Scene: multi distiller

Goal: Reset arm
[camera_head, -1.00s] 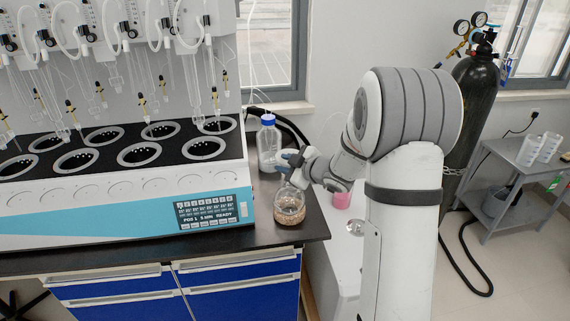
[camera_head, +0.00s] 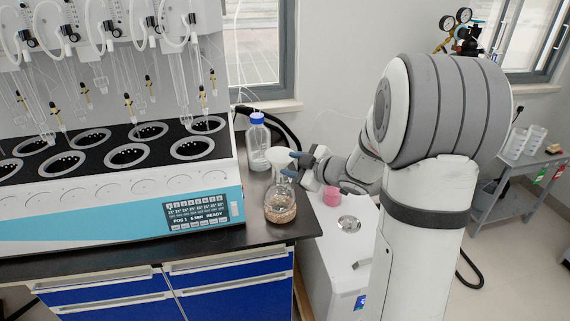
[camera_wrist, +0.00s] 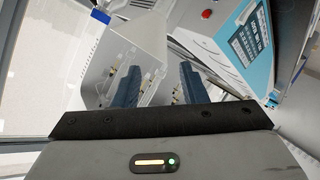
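My arm reaches in from the right in the head view, bent down at the bench's right end. My gripper (camera_head: 294,164) is beside the neck of a round glass flask (camera_head: 280,213) with brown grainy contents.
The multi distiller (camera_head: 120,205) fills the left, its display reading ready. A clear bottle with a blue cap (camera_head: 258,145) stands behind the flask. Right of the bench, a white unit (camera_head: 335,245) carries a pink container (camera_head: 332,195). A grey cart (camera_head: 510,195) stands far right.

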